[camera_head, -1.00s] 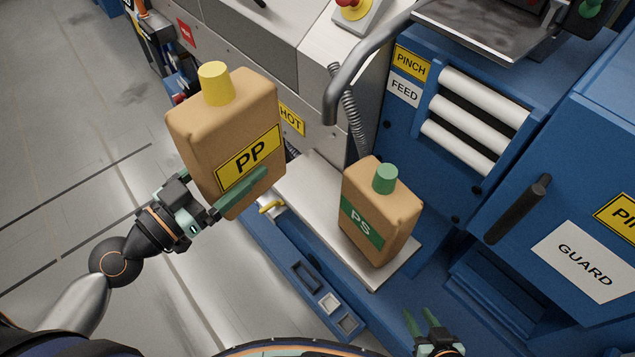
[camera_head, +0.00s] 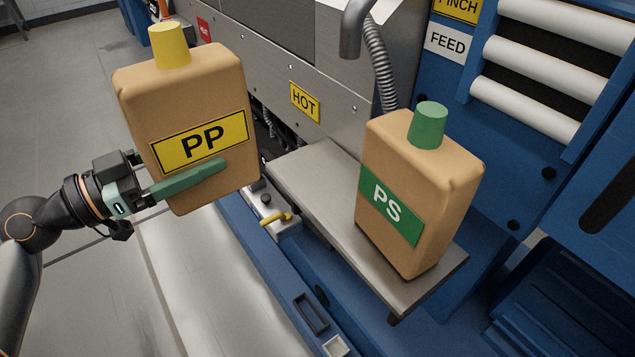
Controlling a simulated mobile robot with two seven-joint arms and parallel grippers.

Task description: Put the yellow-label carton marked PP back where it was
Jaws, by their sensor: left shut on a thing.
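The PP carton (camera_head: 200,105) is tan with a yellow cap and a yellow label. My left gripper (camera_head: 188,180) is shut on its lower part, with one green finger across the front just below the label. The carton is held in the air, nearly upright, left of the metal shelf (camera_head: 310,180). A tan PS carton (camera_head: 425,170) with a green cap and green label stands on the right part of that shelf, apart from the PP carton. The shelf's left part is bare. My right gripper is out of view.
Behind the shelf is a grey machine with a HOT sign (camera_head: 305,101) and a hanging hose (camera_head: 380,65). Blue machine panels and white rollers (camera_head: 525,85) stand at the right.

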